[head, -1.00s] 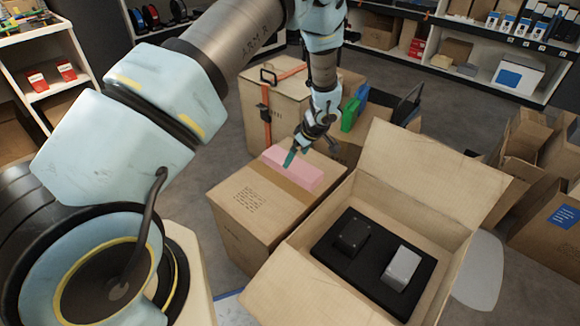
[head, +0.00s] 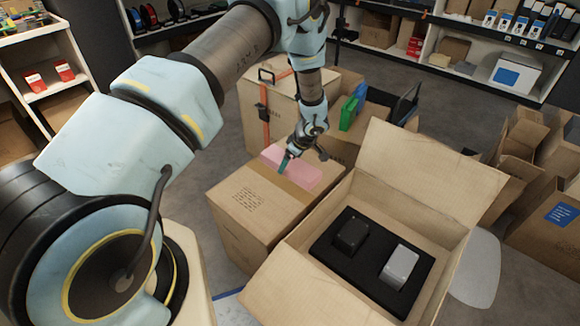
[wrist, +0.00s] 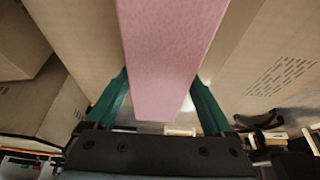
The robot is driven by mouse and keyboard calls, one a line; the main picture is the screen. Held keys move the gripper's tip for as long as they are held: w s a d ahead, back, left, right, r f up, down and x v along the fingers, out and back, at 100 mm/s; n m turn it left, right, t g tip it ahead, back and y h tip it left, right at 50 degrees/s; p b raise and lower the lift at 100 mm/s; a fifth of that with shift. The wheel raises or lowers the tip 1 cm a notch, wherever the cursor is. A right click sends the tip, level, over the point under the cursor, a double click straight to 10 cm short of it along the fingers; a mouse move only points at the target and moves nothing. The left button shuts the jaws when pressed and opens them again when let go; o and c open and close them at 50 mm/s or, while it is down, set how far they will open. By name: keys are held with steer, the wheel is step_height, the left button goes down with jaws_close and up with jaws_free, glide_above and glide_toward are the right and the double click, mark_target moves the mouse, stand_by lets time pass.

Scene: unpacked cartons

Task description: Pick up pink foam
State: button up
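The pink foam (head: 303,177) is a long pale pink block lying on top of a closed cardboard box (head: 233,205). In the wrist view the foam (wrist: 172,50) runs from the top edge down between my two green fingers. My gripper (head: 286,163) is at the left part of the foam in the head view. In the wrist view my gripper (wrist: 162,75) is open, with one finger on each side of the foam. The fingertips are partly hidden by the foam, so contact is not clear. The foam rests on the box.
An open carton (head: 400,175) with a black insert (head: 330,255), a black item and a grey item stands at the right front. A strapped box (head: 250,100) and a green item (head: 349,112) stand behind. Shelves line the back. Grey floor is free between them.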

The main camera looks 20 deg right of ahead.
steer(key=c, duration=0.6)
steer(key=shift+r, duration=0.1)
